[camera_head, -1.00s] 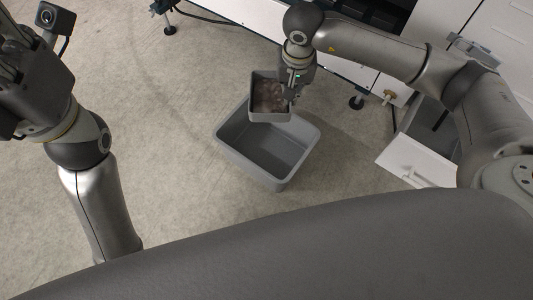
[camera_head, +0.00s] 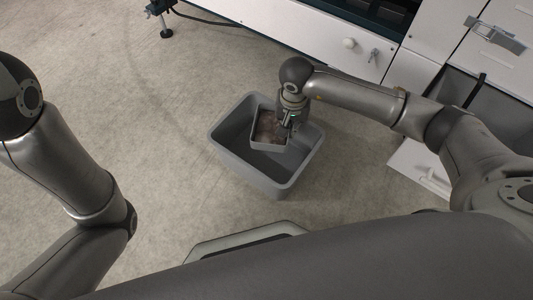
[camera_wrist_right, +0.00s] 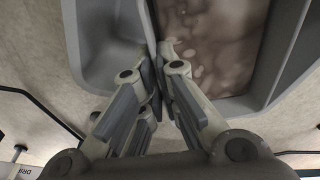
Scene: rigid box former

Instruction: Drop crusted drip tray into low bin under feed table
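The drip tray (camera_head: 268,128) is a small grey open box with a brown, crusted inside. The low bin (camera_head: 246,173) is a larger grey open tub on the floor. My right gripper (camera_head: 287,122) is shut on the tray's wall and holds the tray over or within the far part of the bin's opening; I cannot tell if it touches the bin floor. In the right wrist view the fingers (camera_wrist_right: 158,75) pinch the tray's wall, with the stained inside (camera_wrist_right: 212,40) beside them. My left arm shows at the left, but its gripper is out of view.
A white machine (camera_head: 300,35) stands at the back with a foot on the floor. An open white drawer or door (camera_head: 420,170) is at the right, beside my right arm. The floor (camera_head: 130,110) left of the bin is clear.

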